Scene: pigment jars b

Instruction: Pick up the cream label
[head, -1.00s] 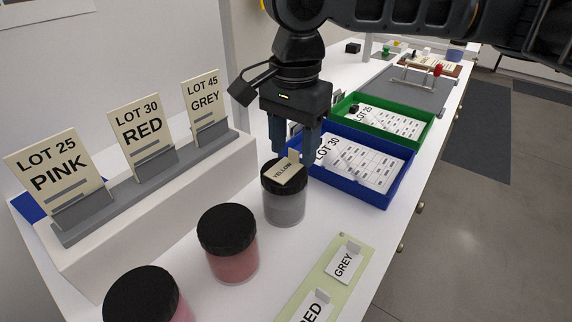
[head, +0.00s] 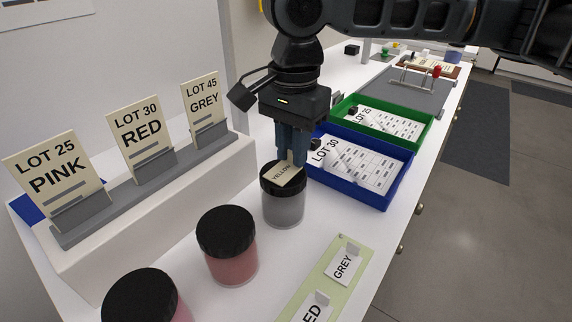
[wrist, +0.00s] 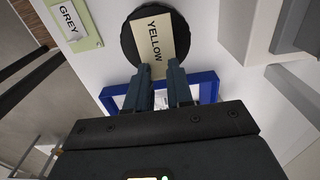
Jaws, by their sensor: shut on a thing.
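The cream label (head: 283,175), marked YELLOW, lies on the black lid of a grey jar (head: 284,205). In the wrist view the cream label (wrist: 154,42) lies across the black lid (wrist: 178,58), with its near end at my fingertips. My gripper (head: 291,162) points down over the lid, its fingers close together and shut on the label's raised tab. The fingers (wrist: 165,72) hide most of the tab in the wrist view. The label appears to be still resting on the lid.
A red jar (head: 228,246) and a pink jar (head: 146,299) stand in front. A green strip (head: 329,277) holds white GREY and RED labels. The blue tray (head: 381,196) is close behind my gripper; a green tray (head: 424,139) is beyond. A stepped card stand (head: 160,205) is at left.

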